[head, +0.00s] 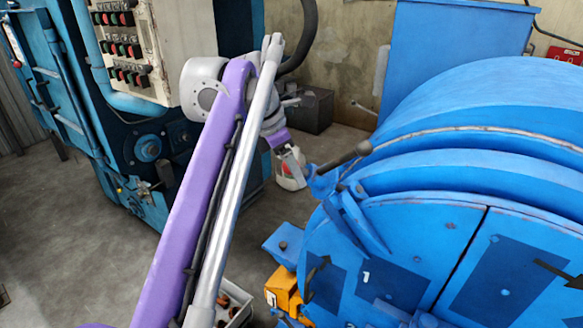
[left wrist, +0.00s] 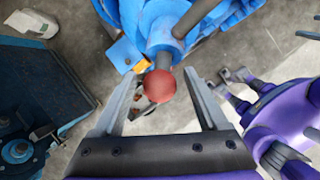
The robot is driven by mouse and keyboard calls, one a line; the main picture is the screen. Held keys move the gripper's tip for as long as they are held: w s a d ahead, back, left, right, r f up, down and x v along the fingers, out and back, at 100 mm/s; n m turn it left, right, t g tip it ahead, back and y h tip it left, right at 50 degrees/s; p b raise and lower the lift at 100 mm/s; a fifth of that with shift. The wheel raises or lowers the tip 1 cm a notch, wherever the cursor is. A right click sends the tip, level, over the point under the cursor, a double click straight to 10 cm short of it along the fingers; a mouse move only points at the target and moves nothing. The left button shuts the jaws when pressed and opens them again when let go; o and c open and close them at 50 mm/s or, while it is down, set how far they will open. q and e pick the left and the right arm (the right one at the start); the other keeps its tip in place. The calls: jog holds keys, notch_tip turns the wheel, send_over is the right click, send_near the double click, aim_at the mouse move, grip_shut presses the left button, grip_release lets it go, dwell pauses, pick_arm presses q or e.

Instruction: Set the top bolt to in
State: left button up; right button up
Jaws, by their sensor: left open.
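The top bolt appears to be the dark rod (head: 340,162) at the drum's upper left edge in the head view. In the left wrist view a round red knob (left wrist: 160,86) ends a dark rod that runs through a blue sleeve (left wrist: 163,37). My left gripper (head: 290,158) is at the knob end of this rod, partly hidden by my arm. In the left wrist view its two fingers are wide open, with the knob between their tips and room on both sides. Contact does not show. Purple arm parts with grey finger-like ends, perhaps my right gripper (left wrist: 232,82), show at right.
The big blue drum (head: 480,180) fills the right side. An orange block (head: 284,288) sits low at its left edge. A crate of parts (head: 236,305) is on the floor. A control cabinet (head: 150,50) stands at left. Open concrete floor (head: 70,250) lies between.

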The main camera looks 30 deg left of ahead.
pick_arm(q)
grip_shut()
dwell(0.4)
dwell(1.0)
